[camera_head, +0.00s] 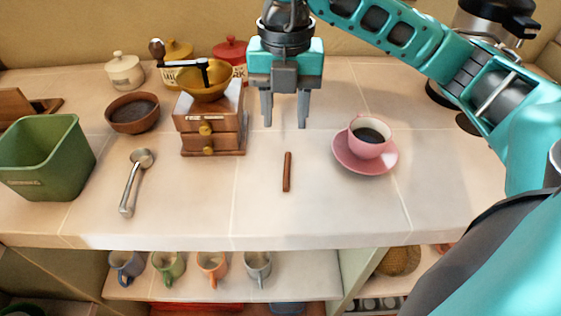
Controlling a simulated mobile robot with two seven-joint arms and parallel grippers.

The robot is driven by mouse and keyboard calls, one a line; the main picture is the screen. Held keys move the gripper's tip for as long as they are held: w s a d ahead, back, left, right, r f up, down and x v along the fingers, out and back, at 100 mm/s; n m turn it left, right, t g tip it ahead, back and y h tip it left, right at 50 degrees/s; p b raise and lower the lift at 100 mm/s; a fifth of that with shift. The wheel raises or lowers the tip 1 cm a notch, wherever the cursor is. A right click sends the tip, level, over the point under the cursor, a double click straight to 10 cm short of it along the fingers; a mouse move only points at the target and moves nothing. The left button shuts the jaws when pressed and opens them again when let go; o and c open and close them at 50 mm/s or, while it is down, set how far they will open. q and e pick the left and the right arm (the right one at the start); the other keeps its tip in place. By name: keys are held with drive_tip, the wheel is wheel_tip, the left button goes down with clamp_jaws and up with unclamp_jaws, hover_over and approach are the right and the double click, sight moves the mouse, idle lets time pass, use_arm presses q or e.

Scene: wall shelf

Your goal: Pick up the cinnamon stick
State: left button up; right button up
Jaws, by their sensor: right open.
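The cinnamon stick (287,171) is a short brown rod lying on the pale tiled counter (330,218), pointing roughly from front to back. My right gripper (285,124) hangs above the counter with its fingers pointing down. Its two fingers are apart, with nothing between them. In the picture it is just above the far end of the stick and does not touch it. My left gripper is not in view.
A wooden coffee grinder (210,125) stands left of the stick. A pink cup (369,139) on a pink saucer (377,168) stands to its right. A metal scoop (132,182), a brown bowl (132,113) and a green bin (52,157) are further left. Mugs (212,265) sit on a shelf below.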

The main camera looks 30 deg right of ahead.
sight(287, 169)
drive_tip(key=f, duration=1.1)
drive_tip(key=shift+s+d+f+b, duration=0.15)
drive_tip(key=shift+d+f+b, duration=0.15)
drive_tip(key=shift+c, duration=0.4)
clamp_jaws()
